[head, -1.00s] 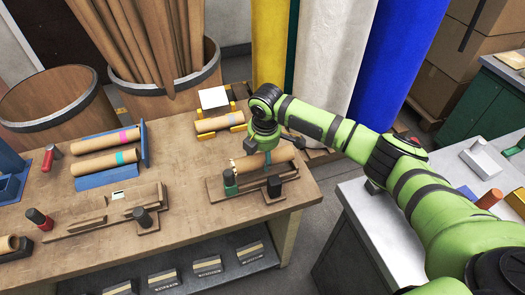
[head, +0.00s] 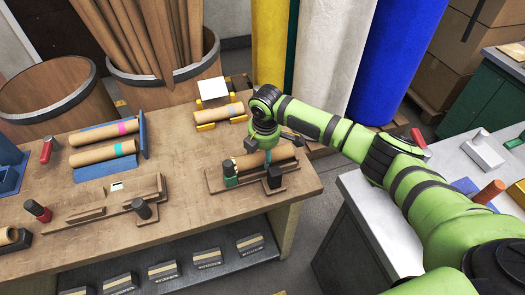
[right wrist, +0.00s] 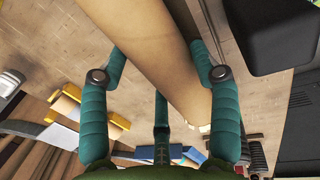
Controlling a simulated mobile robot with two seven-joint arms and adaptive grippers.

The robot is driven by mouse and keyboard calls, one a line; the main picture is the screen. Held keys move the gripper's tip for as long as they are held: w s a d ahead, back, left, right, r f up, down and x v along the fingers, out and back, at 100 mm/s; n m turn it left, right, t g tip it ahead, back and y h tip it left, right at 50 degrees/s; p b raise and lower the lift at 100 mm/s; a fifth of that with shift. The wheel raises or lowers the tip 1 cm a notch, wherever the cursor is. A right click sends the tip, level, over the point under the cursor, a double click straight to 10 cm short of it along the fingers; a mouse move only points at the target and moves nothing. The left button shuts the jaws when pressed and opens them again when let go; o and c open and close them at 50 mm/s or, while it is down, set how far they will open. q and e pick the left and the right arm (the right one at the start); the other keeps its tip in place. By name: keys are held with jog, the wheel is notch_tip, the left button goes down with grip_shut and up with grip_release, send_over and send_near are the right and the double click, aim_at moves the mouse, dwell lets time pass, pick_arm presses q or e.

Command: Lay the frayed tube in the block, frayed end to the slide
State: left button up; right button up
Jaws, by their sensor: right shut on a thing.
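My right gripper (head: 266,152) is shut on a plain brown cardboard tube (head: 284,153) and holds it lengthwise over a wooden block (head: 246,187) at the table's right end. In the right wrist view its teal fingers straddle the tube (right wrist: 150,45). Pale ragged bits show at the tube's lower end there, the frayed end (right wrist: 204,128). I cannot tell whether the tube touches the block. My left gripper is out of view.
Two banded tubes lie on a blue rack (head: 106,170) at the left. Another tube lies on a yellow-ended stand (head: 205,127) behind. A second wooden fixture (head: 100,215) with a dark knob lies front left. Bare tabletop (head: 180,150) lies between them.

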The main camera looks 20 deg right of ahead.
aim_at(264, 156)
jog(key=o, duration=1.6)
jog(key=shift+o, duration=0.2)
jog(key=shift+f, duration=0.1)
jog(key=shift+r, duration=0.2)
notch_tip(264, 156, up, 12)
jog(key=s, duration=0.1)
jog(key=shift+s+f, duration=0.15)
jog(key=shift+s, duration=0.25)
jog(key=shift+f, duration=0.1)
